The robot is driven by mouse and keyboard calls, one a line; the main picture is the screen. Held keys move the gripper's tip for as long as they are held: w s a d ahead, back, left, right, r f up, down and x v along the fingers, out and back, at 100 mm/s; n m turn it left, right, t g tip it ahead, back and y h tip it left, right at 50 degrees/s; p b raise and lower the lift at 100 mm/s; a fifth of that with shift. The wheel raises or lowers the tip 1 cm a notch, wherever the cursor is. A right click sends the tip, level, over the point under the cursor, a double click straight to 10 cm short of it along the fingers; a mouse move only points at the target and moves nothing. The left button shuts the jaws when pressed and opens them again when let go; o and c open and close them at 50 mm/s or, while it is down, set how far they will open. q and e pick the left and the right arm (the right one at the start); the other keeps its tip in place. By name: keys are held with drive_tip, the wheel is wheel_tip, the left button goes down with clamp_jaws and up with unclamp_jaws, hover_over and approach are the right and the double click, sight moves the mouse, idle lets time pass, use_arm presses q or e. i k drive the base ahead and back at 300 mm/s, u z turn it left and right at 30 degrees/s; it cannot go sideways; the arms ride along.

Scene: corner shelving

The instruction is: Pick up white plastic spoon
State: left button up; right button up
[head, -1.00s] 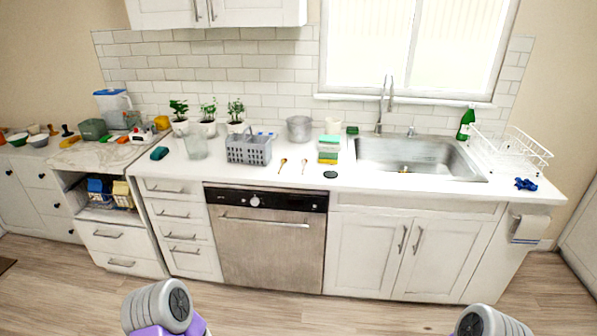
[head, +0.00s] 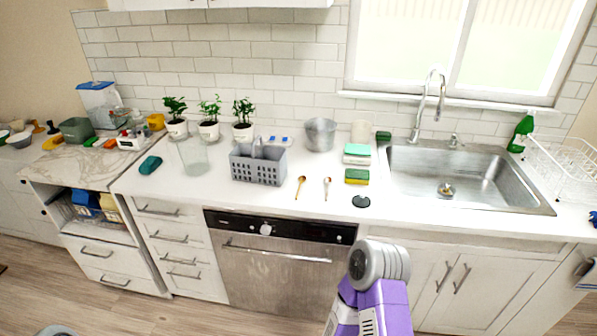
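Two small spoon-like utensils lie on the white counter in front of the grey basket. One is golden brown (head: 300,187). The other, just right of it, is a thin pale utensil (head: 326,188) with a reddish or darker end; it may be the white plastic spoon, but it is too small to be sure. Both lie apart, with their long sides pointing toward the front edge. Neither gripper is in view; only purple and grey links of my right arm and a bit of my left show at the bottom.
The grey basket (head: 258,165) stands left of the utensils. Sponges (head: 357,176) and a dark round disc (head: 361,201) lie to the right, before the sink (head: 455,180). A clear glass (head: 193,157) and a teal item (head: 150,165) are further left. The dishwasher (head: 270,265) is below.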

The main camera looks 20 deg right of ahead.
sight(327, 180)
drive_tip(key=z, duration=0.5)
drive_tip(key=i, duration=1)
drive_tip(key=z, duration=0.85)
